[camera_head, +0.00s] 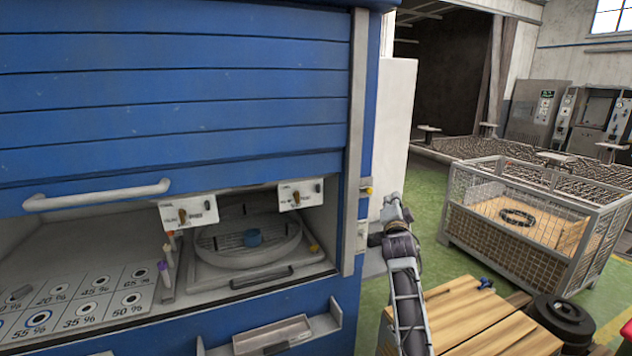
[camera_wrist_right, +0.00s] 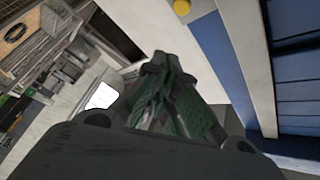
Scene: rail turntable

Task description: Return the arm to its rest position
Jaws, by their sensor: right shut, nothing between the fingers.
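My right arm (camera_head: 408,300) comes up from the bottom of the head view, in front of the right edge of the blue cabinet (camera_head: 180,100). My right gripper (camera_head: 393,205) is at its top end, pointing up and away beside the cabinet's grey side post. In the right wrist view the dark fingers (camera_wrist_right: 162,62) come together at the tips, shut with nothing held. The cabinet's blue side and a yellow knob (camera_wrist_right: 181,8) show past them. My left gripper is not in view.
A wire mesh crate (camera_head: 470,215) stands to the right on the green floor. A wooden pallet (camera_head: 470,320) and black discs (camera_head: 562,315) are close to the arm's right.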

